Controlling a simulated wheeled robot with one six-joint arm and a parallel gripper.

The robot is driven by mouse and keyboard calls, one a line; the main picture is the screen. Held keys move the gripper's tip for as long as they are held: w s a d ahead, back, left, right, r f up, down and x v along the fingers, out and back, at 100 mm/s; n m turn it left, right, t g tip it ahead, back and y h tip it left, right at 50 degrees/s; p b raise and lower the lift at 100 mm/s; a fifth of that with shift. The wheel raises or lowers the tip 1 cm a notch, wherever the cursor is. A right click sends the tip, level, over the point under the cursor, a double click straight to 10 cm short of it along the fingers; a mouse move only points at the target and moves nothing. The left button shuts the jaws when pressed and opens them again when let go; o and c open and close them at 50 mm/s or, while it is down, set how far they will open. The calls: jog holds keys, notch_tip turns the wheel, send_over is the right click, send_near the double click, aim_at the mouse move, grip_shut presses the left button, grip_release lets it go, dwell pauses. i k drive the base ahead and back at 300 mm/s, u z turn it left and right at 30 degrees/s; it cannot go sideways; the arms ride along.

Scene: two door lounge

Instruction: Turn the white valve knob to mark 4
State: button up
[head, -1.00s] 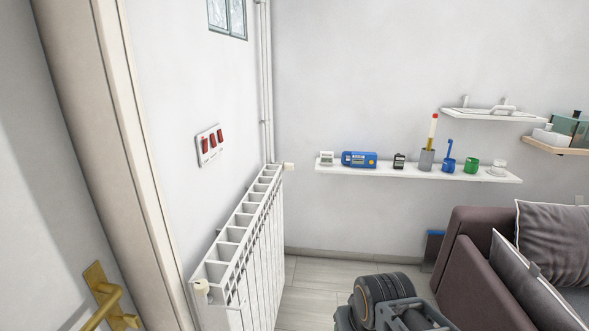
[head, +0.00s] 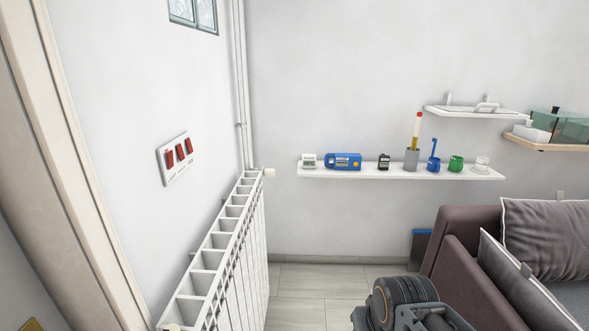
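A small cream-white valve knob (head: 269,172) sits at the far top end of the white radiator (head: 214,258), close to the wall pipes. Its marks are too small to read. A second cream knob (head: 172,327) shows at the radiator's near end, cut by the bottom edge of the head view. Part of my arm shows at the bottom, right of the radiator and well short of the far knob. My gripper's fingers are not in view.
A white wall shelf (head: 400,173) holds a blue device (head: 343,162), cups and small items. A brown sofa (head: 470,250) stands at right. Red switches (head: 175,156) are on the left wall. Tiled floor (head: 312,290) is clear between radiator and sofa.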

aim_at(267, 172)
jog(key=z, duration=0.5)
jog(key=i, duration=1.8)
jog(key=u, duration=1.3)
jog(key=i, duration=0.6)
jog(key=u, duration=0.6)
